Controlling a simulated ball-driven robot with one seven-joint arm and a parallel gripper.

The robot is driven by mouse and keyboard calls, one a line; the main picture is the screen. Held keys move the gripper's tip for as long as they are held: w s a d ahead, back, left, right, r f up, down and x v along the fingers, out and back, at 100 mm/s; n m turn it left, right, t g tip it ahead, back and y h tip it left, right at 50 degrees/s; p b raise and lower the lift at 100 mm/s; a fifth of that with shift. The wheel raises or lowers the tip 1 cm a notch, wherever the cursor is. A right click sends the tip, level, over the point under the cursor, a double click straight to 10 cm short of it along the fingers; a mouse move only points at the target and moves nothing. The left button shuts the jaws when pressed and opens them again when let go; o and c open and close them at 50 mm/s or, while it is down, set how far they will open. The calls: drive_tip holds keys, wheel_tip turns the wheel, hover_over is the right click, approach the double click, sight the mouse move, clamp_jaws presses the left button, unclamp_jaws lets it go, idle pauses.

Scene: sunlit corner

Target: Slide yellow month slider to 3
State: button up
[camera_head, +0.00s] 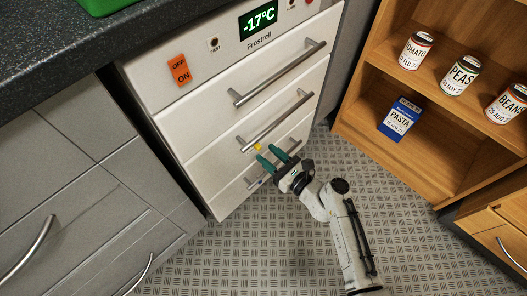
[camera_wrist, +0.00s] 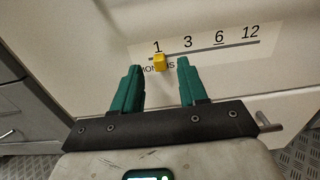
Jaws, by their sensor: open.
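The yellow month slider (camera_wrist: 160,62) sits on a dark track at the left end of a scale marked 1, 3, 6, 12, just under the 1. In the head view the yellow slider (camera_head: 258,148) shows small on the white freezer drawer front. My gripper (camera_wrist: 158,66) has two green fingers, open, one on each side of the slider, with visible gaps. How far the fingertips are from the drawer face is hard to tell. My gripper (camera_head: 267,155) also shows in the head view, reaching up to the lower drawers.
Bar handles (camera_head: 278,121) stick out from the freezer's drawers, close to my gripper. One handle end (camera_wrist: 268,124) shows at lower right in the wrist view. A wooden shelf (camera_head: 455,120) with cans and a pasta box stands right; the patterned floor between is clear.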

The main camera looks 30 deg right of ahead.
sight(258, 147)
drive_tip(key=shift+x, duration=1.4)
clamp_jaws()
